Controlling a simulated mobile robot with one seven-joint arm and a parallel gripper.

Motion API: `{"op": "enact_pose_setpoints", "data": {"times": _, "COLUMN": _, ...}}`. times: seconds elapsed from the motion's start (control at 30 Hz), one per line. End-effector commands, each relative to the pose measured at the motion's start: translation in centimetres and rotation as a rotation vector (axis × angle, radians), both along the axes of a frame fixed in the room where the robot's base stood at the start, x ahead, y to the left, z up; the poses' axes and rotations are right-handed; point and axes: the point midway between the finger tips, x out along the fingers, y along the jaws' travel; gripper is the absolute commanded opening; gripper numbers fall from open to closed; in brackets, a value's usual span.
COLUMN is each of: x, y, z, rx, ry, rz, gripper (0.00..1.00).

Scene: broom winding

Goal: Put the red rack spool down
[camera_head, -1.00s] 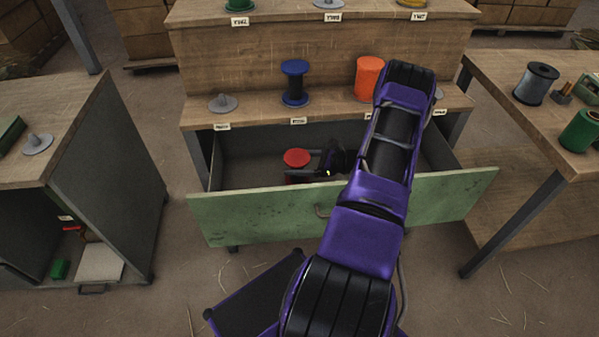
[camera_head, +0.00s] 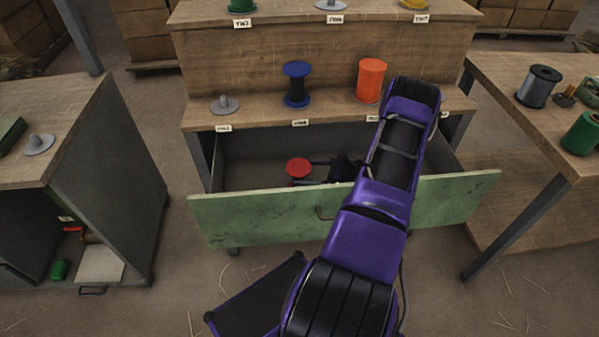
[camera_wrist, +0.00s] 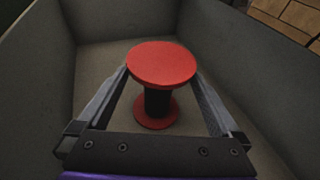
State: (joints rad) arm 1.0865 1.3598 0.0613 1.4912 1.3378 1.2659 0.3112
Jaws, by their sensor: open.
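The red rack spool (camera_head: 298,168) stands upright inside the open green-fronted drawer (camera_head: 250,218), towards its left part. The wrist view shows the spool (camera_wrist: 161,64) with a red top disc, dark core and red lower disc on the grey drawer floor. My gripper (camera_wrist: 161,76) is open, one finger on each side of the spool. A gap shows between the fingers and the core; the top disc hides part of the fingertips. In the head view my gripper (camera_head: 308,172) reaches the spool from the right, low in the drawer.
Above the drawer, a shelf holds a blue spool (camera_head: 297,84), an orange spool (camera_head: 370,80) and a grey empty holder (camera_head: 225,105). Drawer walls surround my gripper. A table with a grey spool (camera_head: 538,86) and green spool (camera_head: 582,133) stands right, a cabinet (camera_head: 110,170) left.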

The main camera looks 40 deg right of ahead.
Motion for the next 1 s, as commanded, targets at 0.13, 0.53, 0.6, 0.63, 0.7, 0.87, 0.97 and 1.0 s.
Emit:
{"op": "enact_pose_setpoints", "data": {"times": 0.13, "x": -2.0, "y": -1.5, "z": 0.8, "rx": -0.001, "ry": 0.001, "rz": -0.003, "gripper": 1.0}}
{"op": "enact_pose_setpoints", "data": {"times": 0.53, "x": -3.8, "y": -2.8, "z": 1.5, "rx": 0.0, "ry": 0.0, "rz": 0.0, "gripper": 1.0}}
{"op": "enact_pose_setpoints", "data": {"times": 0.6, "x": -3.8, "y": -2.8, "z": 1.4, "rx": 0.0, "ry": 0.0, "rz": 0.0, "gripper": 1.0}}
{"op": "enact_pose_setpoints", "data": {"times": 0.63, "x": -3.8, "y": -2.7, "z": 1.4, "rx": 0.0, "ry": 0.0, "rz": 0.0, "gripper": 1.0}}
{"op": "enact_pose_setpoints", "data": {"times": 0.7, "x": -3.8, "y": -2.7, "z": 1.4, "rx": 0.0, "ry": 0.0, "rz": 0.0, "gripper": 1.0}}
{"op": "enact_pose_setpoints", "data": {"times": 0.87, "x": -3.8, "y": -2.7, "z": 1.4, "rx": 0.0, "ry": 0.0, "rz": 0.0, "gripper": 1.0}}
{"op": "enact_pose_setpoints", "data": {"times": 0.97, "x": -3.7, "y": -2.7, "z": 1.5, "rx": -0.003, "ry": 0.0, "rz": 0.003, "gripper": 1.0}}
{"op": "enact_pose_setpoints", "data": {"times": 1.0, "x": -3.7, "y": -2.7, "z": 1.8, "rx": -0.008, "ry": 0.002, "rz": 0.009, "gripper": 1.0}}
